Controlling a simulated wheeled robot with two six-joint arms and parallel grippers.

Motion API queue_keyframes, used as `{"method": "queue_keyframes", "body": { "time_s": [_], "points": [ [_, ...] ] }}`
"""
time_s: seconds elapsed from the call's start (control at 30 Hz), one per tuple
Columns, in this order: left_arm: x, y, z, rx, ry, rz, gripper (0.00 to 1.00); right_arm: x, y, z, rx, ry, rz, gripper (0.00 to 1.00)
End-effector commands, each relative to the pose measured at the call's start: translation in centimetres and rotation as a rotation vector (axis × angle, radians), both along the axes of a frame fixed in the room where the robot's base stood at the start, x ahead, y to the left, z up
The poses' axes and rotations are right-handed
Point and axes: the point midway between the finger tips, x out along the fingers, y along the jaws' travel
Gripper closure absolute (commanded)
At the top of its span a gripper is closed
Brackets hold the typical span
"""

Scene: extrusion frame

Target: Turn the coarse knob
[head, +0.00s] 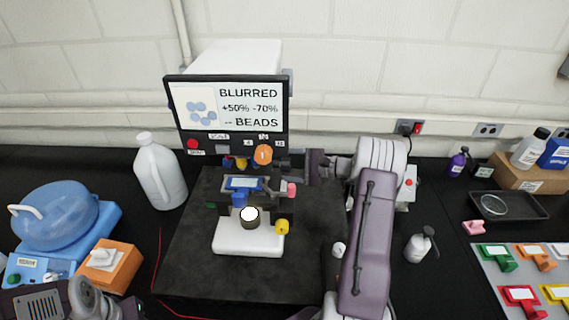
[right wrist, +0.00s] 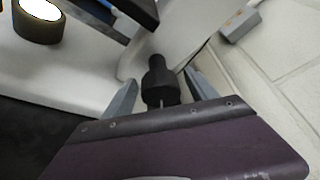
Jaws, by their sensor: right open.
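The microscope (head: 248,235) has a white base and stands on a dark mat under a monitor (head: 228,108) reading "BLURRED +50% -70% -- BEADS". In the right wrist view a black stepped knob (right wrist: 157,70) sticks out from the white microscope body (right wrist: 175,30). I take it for the coarse knob. My right gripper (right wrist: 162,80) is open, with one grey finger on each side of this knob. I cannot tell whether either finger touches it. In the head view my right gripper (head: 312,165) is beside the microscope's right rear. My left gripper's fingers are out of view.
Orange (head: 263,154) and yellow (head: 282,227) round parts sit on the microscope. A white jug (head: 160,172) stands left of the mat, and a blue-lidded device (head: 55,222) farther left.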

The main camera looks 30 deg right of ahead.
Motion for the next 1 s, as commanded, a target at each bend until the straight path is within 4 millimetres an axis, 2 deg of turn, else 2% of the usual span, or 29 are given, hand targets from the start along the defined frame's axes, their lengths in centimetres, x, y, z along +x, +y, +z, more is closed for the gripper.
{"method": "queue_keyframes", "body": {
  "time_s": [0.1, 0.13, 0.33, 0.43, 0.7, 0.97, 1.0],
  "points": [
    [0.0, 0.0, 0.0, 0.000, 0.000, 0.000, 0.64, 0.0, 0.0, 0.0, 0.000, 0.000, 0.000, 0.34],
    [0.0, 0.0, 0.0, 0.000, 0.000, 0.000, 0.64, 0.0, 0.0, 0.0, 0.000, 0.000, 0.000, 0.39],
    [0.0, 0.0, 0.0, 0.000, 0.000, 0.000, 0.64, 0.0, 0.0, 0.0, 0.000, 0.000, 0.000, 0.95],
    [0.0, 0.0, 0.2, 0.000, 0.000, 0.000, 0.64, 0.0, 0.0, 0.1, 0.007, 0.011, 0.001, 0.95],
    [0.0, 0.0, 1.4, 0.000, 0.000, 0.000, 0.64, -0.1, 0.0, 0.1, 0.106, 0.175, 0.001, 0.95],
    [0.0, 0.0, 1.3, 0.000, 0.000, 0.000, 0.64, -0.1, 0.0, 0.0, 0.111, 0.182, 0.000, 0.95],
    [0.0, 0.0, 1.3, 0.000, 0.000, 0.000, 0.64, -0.1, 0.0, 0.0, 0.111, 0.181, 0.001, 0.49]
  ]
}}
